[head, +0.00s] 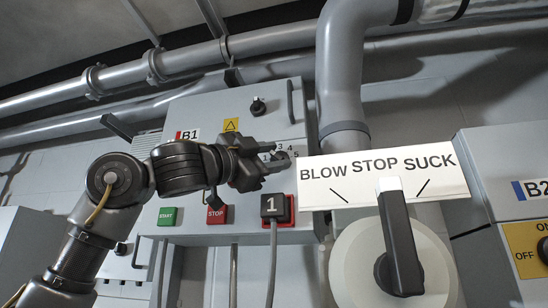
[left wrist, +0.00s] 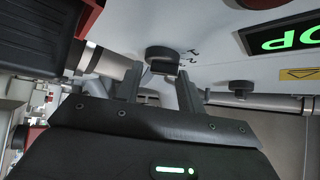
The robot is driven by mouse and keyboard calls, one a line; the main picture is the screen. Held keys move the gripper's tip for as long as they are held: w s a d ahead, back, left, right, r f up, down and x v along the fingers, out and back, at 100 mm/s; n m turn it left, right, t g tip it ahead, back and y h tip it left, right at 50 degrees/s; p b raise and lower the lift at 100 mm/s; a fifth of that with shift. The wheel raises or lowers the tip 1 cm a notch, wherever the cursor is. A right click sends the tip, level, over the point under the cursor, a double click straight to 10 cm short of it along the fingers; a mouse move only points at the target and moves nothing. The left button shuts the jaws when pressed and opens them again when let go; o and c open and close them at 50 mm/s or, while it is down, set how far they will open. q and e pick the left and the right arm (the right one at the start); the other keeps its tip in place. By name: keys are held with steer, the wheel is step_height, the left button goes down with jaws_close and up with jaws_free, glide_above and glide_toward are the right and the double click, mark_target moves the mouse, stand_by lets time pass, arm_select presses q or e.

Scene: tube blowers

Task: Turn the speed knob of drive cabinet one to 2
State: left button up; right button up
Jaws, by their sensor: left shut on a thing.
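The grey drive cabinet one (head: 200,112), marked B1, hangs on the wall left of centre in the head view. Its small dark speed knob (head: 280,158) sits on the front face with digits around it; 3, 4 and 5 can be read. My left gripper (head: 262,158) reaches in from the left and is shut on the knob. In the left wrist view the round black knob (left wrist: 163,53) lies between the two fingertips (left wrist: 160,75). The fingers and wrist hide part of the dial, and I cannot tell which digit the knob points to.
Cabinet B2 (head: 500,165) is at far right.

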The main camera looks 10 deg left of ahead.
arm_select(q)
steer(key=o, duration=0.8)
steer(key=shift+a+r, duration=0.3)
steer(key=shift+c, duration=0.2)
steer(key=shift+a+f, duration=0.1)
steer(key=shift+a, duration=0.15)
steer(key=shift+s, duration=0.1)
steer(key=shift+d+f, duration=0.1)
steer(key=shift+d, duration=0.1)
steer(key=shift+f, duration=0.1)
steer(key=shift+s+a+f+b, duration=0.15)
steer(key=shift+a+b, duration=0.05)
steer(key=shift+b, duration=0.15)
steer(key=b+v, duration=0.5)
steer(key=v, duration=0.5)
steer(key=shift+s, duration=0.15)
